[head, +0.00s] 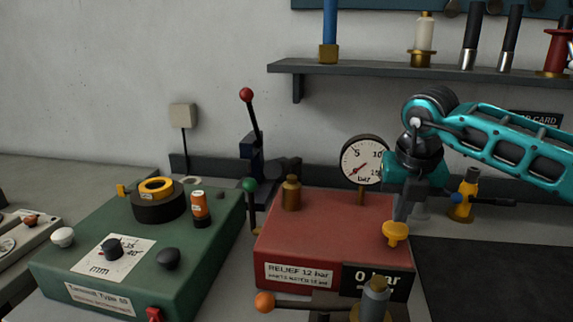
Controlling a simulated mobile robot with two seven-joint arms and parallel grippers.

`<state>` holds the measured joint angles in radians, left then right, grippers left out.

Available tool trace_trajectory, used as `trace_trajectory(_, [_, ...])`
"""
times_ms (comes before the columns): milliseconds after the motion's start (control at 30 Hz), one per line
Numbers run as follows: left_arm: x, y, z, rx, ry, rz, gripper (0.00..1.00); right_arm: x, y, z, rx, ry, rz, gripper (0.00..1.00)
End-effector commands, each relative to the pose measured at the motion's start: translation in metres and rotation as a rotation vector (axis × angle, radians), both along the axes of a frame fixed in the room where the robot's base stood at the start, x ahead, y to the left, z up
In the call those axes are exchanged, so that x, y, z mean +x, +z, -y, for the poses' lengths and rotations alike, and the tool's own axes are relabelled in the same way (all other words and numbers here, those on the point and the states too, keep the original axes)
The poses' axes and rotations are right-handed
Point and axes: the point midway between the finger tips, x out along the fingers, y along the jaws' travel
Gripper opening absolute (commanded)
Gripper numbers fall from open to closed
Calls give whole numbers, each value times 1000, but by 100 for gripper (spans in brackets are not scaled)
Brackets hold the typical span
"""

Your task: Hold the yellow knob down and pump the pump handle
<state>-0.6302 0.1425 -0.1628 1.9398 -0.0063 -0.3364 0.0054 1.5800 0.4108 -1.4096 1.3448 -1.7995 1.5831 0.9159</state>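The yellow knob (396,233) stands at the right front of the red box (330,229). My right gripper (400,214) points down just over the knob, its fingers showing as one narrow grey strip, so it looks shut and empty. Its tips meet the knob's top edge in the picture; I cannot tell if they touch. A rod with an orange ball (265,302) lies across the box's front, beside a grey cylinder (375,300); it looks like the pump handle. A dial gauge (362,161) stands behind, and a display (378,280) reads 0 bar. My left gripper is out of view.
A green box (110,252) with knobs stands left. Levers with a red ball (246,95) and a green ball (250,185) rise between the boxes. A brass fitting (291,193) stands on the red box. A dark mat (490,275) at right is clear.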

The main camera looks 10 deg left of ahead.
Motion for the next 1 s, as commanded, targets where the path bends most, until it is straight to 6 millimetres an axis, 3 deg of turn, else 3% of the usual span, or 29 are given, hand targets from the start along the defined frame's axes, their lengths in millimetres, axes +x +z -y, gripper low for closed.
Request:
trace_trajectory(533, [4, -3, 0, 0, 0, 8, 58, 2, -10, 0, 1, 1, 0, 0])
trace_trajectory(933, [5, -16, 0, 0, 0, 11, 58, 2, -27, 0, 1, 1, -1, 0])
trace_trajectory(1000, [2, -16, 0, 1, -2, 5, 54, 2, -25, 0, 1, 1, -1, 0])
